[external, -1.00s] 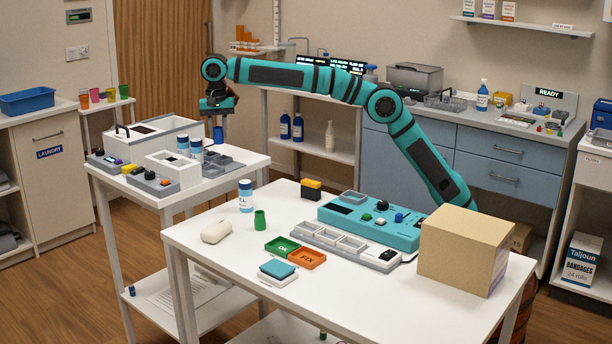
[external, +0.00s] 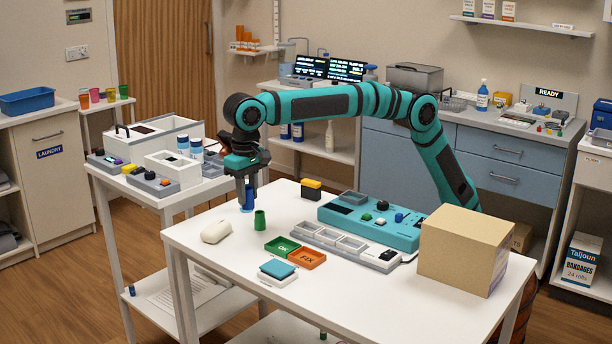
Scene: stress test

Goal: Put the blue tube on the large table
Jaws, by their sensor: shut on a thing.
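My gripper (external: 248,190) points down over the far left part of the large white table (external: 200,245). It is shut on the blue tube (external: 249,196), which hangs upright between the fingers. I cannot tell whether the tube touches the bottle or the tabletop. A green cup (external: 260,220) stands just right of and in front of the tube.
A white rounded object (external: 216,232), green OK tray (external: 283,246), orange FIX tray (external: 307,258), teal device (external: 372,222) and cardboard box (external: 464,250) occupy the large table. A smaller table (external: 160,198) with bottles and bins stands at left.

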